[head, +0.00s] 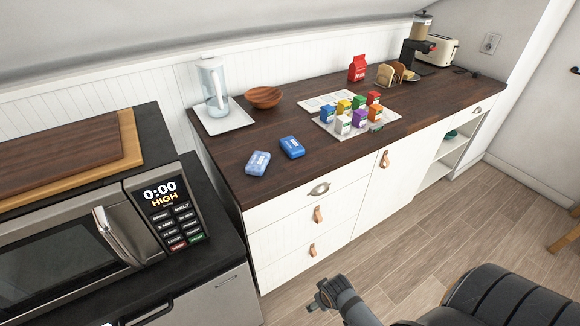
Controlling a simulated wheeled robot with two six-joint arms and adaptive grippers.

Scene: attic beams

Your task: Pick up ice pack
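Two small blue packs lie on the dark wooden countertop near its front left corner. One is a pale blue pack (257,163), and the other is a deeper blue pack (292,147) just behind it to the right. They lie flat and apart. Either looks like an ice pack; the labels are too small to read. My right gripper (318,298) is low over the floor in front of the drawers, well away from both packs. Its fingers are too small to judge. My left gripper is out of view.
A microwave (70,245) with cutting boards (75,150) on top stands at left. On the counter (225,150) are a pitcher (213,85) on a tray, a wooden bowl (263,97), a tray of several small cartons (360,127) and a red bag (357,68).

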